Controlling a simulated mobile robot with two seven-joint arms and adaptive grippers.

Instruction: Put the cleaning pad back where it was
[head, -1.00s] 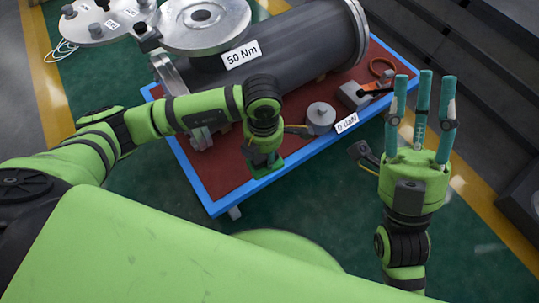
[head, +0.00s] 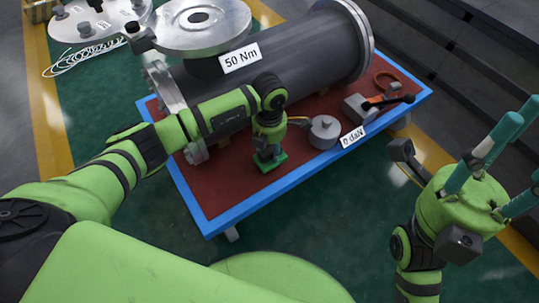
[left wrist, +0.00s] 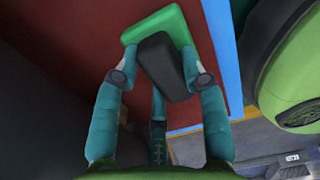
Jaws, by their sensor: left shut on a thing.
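The cleaning pad is a green block with a black handle. In the head view its green base (head: 270,161) shows below my left gripper (head: 269,150), over the red top of the blue-edged table (head: 225,195). In the left wrist view the green pad (left wrist: 155,25) lies beyond its black handle (left wrist: 165,65), which sits between the fingers of my left gripper (left wrist: 162,75). I cannot tell whether the pad touches the tabletop. My right gripper (head: 500,155) is empty, its teal fingers spread apart, off the table's right side.
A dark flanged shell (head: 285,55) labelled 50 Nm lies along the table's back. The red front-left top is clear.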

